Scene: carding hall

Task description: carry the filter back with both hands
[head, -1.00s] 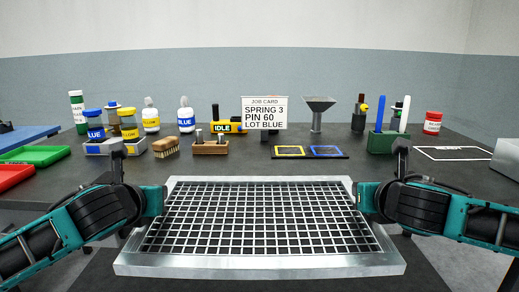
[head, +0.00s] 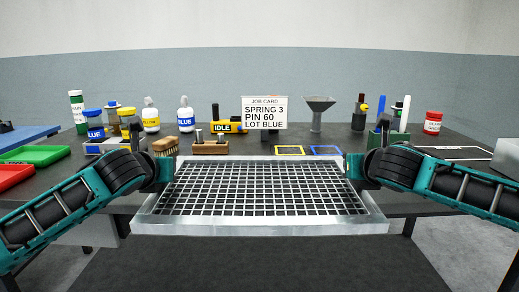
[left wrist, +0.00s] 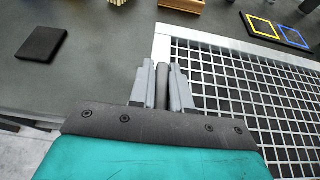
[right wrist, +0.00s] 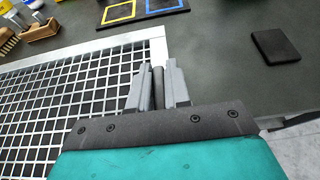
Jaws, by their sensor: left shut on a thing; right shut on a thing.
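The filter is a flat silver frame (head: 260,228) with a white grid over dark. It is level in front of me in the head view, its far part over the table and its near edge past the table's front edge. My left gripper (head: 165,170) is shut on the filter's left side; in the left wrist view its fingers (left wrist: 163,85) close on a dark bar beside the frame (left wrist: 161,45). My right gripper (head: 357,167) is shut on the right side; the right wrist view shows its fingers (right wrist: 158,88) around a similar bar. Whether the filter touches the table is unclear.
Behind the filter are a brush (head: 165,146), a wooden block with pins (head: 210,148), a job card (head: 265,112) and yellow and blue outlined squares (head: 290,151). Bottles stand at the back. Dark pads lie on the table beside each gripper (left wrist: 41,44) (right wrist: 276,46).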

